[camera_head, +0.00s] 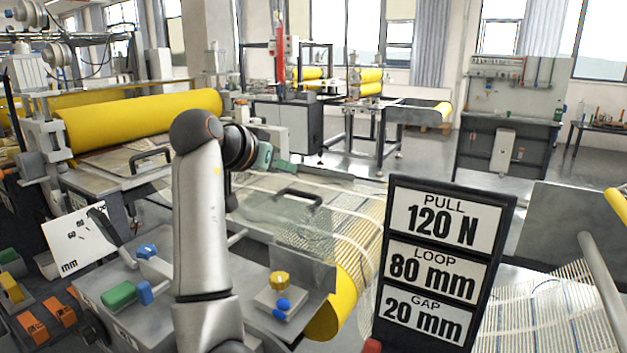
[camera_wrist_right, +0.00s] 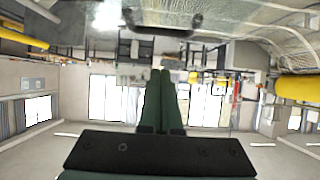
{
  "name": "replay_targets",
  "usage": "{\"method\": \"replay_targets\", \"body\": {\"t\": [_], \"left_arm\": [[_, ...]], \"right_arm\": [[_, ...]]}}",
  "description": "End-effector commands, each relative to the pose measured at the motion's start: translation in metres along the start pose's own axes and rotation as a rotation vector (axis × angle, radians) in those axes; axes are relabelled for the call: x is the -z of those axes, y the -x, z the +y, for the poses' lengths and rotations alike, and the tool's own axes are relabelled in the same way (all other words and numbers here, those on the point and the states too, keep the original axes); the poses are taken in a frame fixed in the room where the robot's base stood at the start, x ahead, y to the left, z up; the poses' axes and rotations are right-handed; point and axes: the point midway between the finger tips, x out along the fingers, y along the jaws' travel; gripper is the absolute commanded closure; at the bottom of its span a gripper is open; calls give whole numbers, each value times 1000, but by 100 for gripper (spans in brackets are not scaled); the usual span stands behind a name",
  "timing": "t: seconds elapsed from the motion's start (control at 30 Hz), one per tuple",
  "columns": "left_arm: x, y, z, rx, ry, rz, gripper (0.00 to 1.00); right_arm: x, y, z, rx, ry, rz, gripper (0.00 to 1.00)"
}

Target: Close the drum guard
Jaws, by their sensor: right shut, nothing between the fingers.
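My right gripper (camera_head: 285,166) is shut and empty, held above the machine at the picture's middle. Its green fingers (camera_wrist_right: 167,95) also show in the right wrist view, pressed together. A clear panel with a black handle (camera_head: 297,197) lies over the mesh, to the right of and below the gripper; it looks like a guard, but I cannot tell how far open it is. Another black handle (camera_head: 150,157) stands on a panel in front of the yellow drum (camera_head: 150,118). A dark handle (camera_wrist_right: 160,31) shows beyond the fingertips in the wrist view, apart from them. My left gripper is not in view.
A sign (camera_head: 441,255) reading PULL, LOOP and GAP values stands at the front right. A yellow roller (camera_head: 335,300) lies beside it. Open floor lies behind the machine.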

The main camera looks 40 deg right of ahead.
Motion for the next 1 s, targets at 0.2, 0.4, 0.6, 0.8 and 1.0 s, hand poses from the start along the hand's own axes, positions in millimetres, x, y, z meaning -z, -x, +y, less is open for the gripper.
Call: {"method": "replay_targets", "body": {"t": [0.2,0.4,0.6,0.8,1.0], "left_arm": [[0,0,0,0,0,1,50],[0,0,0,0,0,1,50],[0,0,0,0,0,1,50],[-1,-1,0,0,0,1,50],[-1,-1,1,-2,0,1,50]], "right_arm": [[1,0,4,-15,-14,-12,100],[1,-28,6,-19,-15,-13,100],[0,-72,6,-19,-14,-12,100],[-11,-88,4,-10,-12,-12,100],[-27,-74,4,-12,-13,-10,100]]}}
